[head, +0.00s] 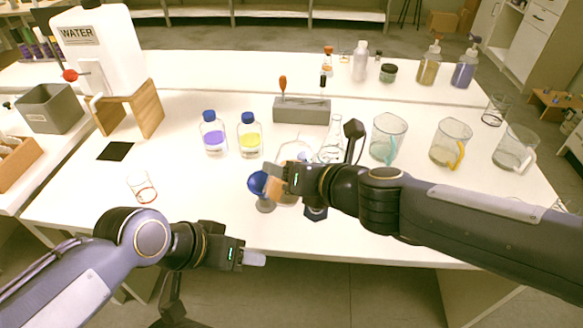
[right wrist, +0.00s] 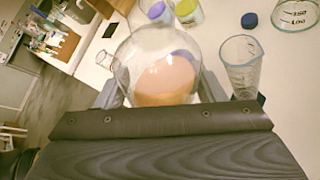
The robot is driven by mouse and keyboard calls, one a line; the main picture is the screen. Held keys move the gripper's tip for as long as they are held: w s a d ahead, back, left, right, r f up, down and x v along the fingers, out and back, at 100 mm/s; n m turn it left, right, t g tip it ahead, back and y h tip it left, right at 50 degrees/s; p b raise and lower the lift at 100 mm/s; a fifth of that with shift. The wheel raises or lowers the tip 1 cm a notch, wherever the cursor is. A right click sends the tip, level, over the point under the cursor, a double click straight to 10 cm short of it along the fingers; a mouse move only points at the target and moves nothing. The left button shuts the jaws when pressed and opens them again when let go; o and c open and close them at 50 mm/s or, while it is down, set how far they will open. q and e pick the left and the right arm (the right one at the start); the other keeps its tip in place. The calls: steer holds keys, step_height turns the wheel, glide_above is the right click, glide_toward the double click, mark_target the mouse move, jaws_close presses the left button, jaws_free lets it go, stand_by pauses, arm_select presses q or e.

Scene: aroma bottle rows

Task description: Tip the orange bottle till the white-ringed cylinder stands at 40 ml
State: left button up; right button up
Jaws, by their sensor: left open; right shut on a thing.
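The orange bottle is a clear glass vessel with orange liquid (right wrist: 166,80), seen between the fingers of my right gripper (right wrist: 160,95) in the right wrist view. In the head view my right gripper (head: 278,180) is at mid-table and largely covers it; orange shows at its tip. A clear graduated cylinder (right wrist: 242,66) stands close to the right of the bottle in the wrist view. My left gripper (head: 250,258) is open and empty at the front edge.
Purple (head: 213,135) and yellow (head: 249,136) bottles, a grey rack (head: 301,110) and a conical flask (head: 332,152) stand behind. Several jugs stand right. The front left table is mostly clear.

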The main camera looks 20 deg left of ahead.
steer(key=shift+w+d+r+m+g+p, duration=0.1)
steer(key=shift+w+r+m+g+p, duration=0.15)
steer(key=shift+r+p, duration=0.55)
steer(key=shift+w+d+r+m+g+p, duration=0.1)
steer(key=shift+r+m+g+p, duration=0.2)
steer(key=shift+r+p, duration=0.45)
stand_by(0.8)
steer(key=shift+f+y, duration=0.3)
steer(key=shift+f, duration=0.15)
steer(key=shift+s+f+m+g+b, duration=0.1)
steer(key=shift+f+m+g+b, duration=0.15)
steer(key=shift+f+m+b, duration=0.45)
steer(key=shift+s+a+y, duration=0.1)
steer(key=shift+y, duration=0.2)
steer(key=shift+s+a+r+m+g+p, duration=0.15)
steer(key=shift+r+m+g+p, duration=0.15)
steer(key=shift+r+m+p, duration=0.15)
steer(key=shift+f+y, duration=0.15)
steer(key=shift+y, duration=0.15)
steer(key=shift+s+f+m+g, duration=0.15)
steer(key=shift+m+g, duration=0.25)
steer(key=shift+m, duration=0.1)
steer(key=shift+s+a+f+m+g+y+p, duration=0.1)
steer(key=shift+f+m+g+y+p, duration=0.1)
steer(key=shift+m+g+y+p, duration=0.25)
steer(key=shift+m, duration=0.25)
